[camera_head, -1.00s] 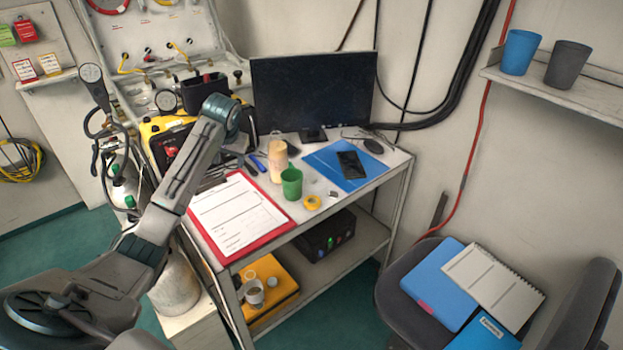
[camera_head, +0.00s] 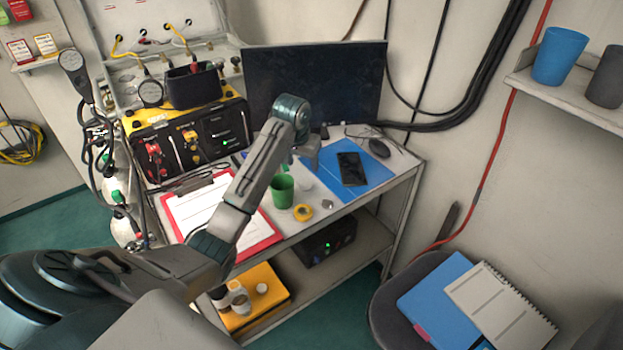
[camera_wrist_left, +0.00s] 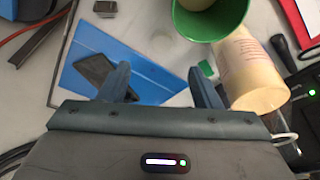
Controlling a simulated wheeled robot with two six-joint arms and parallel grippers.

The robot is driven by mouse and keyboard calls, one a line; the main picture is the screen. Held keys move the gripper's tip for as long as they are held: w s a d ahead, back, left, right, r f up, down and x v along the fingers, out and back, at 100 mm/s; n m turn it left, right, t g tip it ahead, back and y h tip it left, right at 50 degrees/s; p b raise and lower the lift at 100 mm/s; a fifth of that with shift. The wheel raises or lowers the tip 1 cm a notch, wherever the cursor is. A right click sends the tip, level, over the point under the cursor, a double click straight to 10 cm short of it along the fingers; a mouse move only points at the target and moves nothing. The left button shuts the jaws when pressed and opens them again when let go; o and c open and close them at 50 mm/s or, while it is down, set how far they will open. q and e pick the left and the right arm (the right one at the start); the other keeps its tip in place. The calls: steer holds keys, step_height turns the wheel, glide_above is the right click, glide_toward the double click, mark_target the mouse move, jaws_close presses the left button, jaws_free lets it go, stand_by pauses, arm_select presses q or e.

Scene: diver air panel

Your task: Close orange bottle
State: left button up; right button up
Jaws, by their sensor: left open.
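The pale orange bottle (camera_wrist_left: 243,65) shows in the left wrist view, close beside the right-hand finger and outside the jaws. Whether its top is capped I cannot tell. In the head view my arm hides it. My left gripper (camera_wrist_left: 160,88) is open and empty, above the table; in the head view it (camera_head: 311,152) is over the back part of the table, near the monitor. A small white round piece (camera_head: 305,184), perhaps a cap, lies beside the green cup (camera_head: 283,191). My right gripper is not in view.
A blue folder (camera_head: 365,188) with a black phone (camera_head: 352,168) lies to the right. A yellow tape roll (camera_head: 302,212) lies in front of the cup. A red clipboard (camera_head: 268,243) is at left, and the monitor (camera_head: 315,85) stands behind.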

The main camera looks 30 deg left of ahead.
arm_select(q)
steer(key=p, duration=0.1)
glide_above(306, 183)
steer(key=s, duration=0.2)
steer(key=f, duration=0.5)
steer(key=shift+s+d, duration=0.15)
steer(key=shift+d, duration=0.25)
steer(key=shift+f, duration=0.1)
steer(key=shift+f+p, duration=0.2)
steer(key=shift+p, duration=0.15)
steer(key=x, duration=0.2)
steer(key=p+x, duration=0.1)
steer(key=x, duration=0.1)
steer(key=shift+w+a+p, duration=0.2)
steer(key=shift+w+p, duration=0.1)
steer(key=shift+w, duration=0.05)
steer(key=shift+f, duration=0.3)
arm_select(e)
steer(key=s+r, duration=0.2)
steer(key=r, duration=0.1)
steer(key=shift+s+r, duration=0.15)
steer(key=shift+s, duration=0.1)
arm_select(q)
steer(key=c, duration=1)
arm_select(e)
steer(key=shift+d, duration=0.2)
